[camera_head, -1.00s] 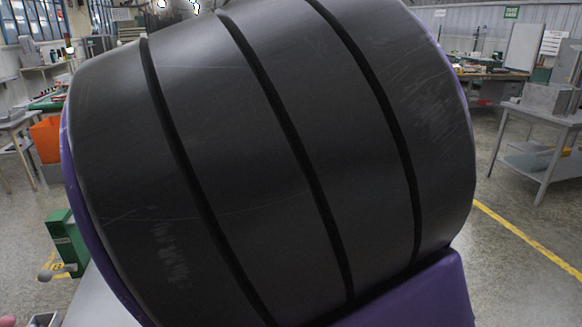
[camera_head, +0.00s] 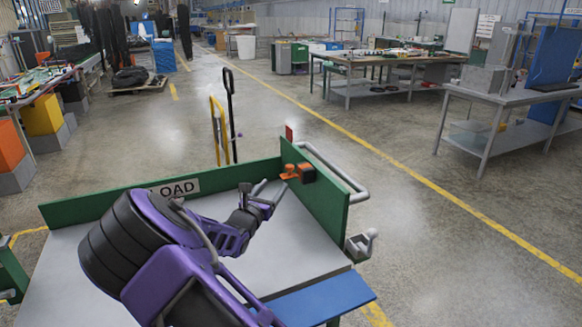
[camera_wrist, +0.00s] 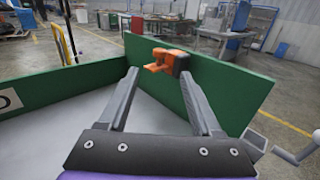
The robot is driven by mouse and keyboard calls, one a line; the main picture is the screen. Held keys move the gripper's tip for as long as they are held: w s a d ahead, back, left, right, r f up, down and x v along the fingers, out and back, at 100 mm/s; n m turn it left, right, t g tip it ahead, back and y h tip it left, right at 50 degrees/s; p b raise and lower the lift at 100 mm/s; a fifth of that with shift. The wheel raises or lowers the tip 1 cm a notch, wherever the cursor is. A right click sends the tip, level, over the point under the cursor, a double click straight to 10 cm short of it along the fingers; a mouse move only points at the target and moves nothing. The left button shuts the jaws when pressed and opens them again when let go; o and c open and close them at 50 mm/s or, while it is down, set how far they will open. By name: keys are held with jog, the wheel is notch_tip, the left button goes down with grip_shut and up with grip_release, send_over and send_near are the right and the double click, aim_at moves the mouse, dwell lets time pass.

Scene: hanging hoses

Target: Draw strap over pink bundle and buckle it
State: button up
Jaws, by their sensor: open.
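My gripper (camera_head: 275,184) is open and empty above a flat grey bed with green side walls. It points toward the far right corner. In the wrist view its two grey fingers (camera_wrist: 160,74) spread on either side of a small orange piece (camera_wrist: 157,63) with a black block (camera_wrist: 181,63), fixed on the green wall. The orange piece (camera_head: 289,171) is beyond the fingertips, and I cannot tell if it is part of a buckle. No pink bundle and no strap can be made out in the current views.
The bed (camera_head: 70,285) has a green back wall (camera_head: 110,199) marked LOAD and a green right wall (camera_head: 322,205) with a grey rail (camera_head: 335,172). A blue panel (camera_head: 320,300) is at front right. Tables stand beyond open floor.

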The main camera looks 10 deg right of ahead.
aim_at(288, 168)
jog(key=x, duration=1.4)
grip_shut()
dwell(1.0)
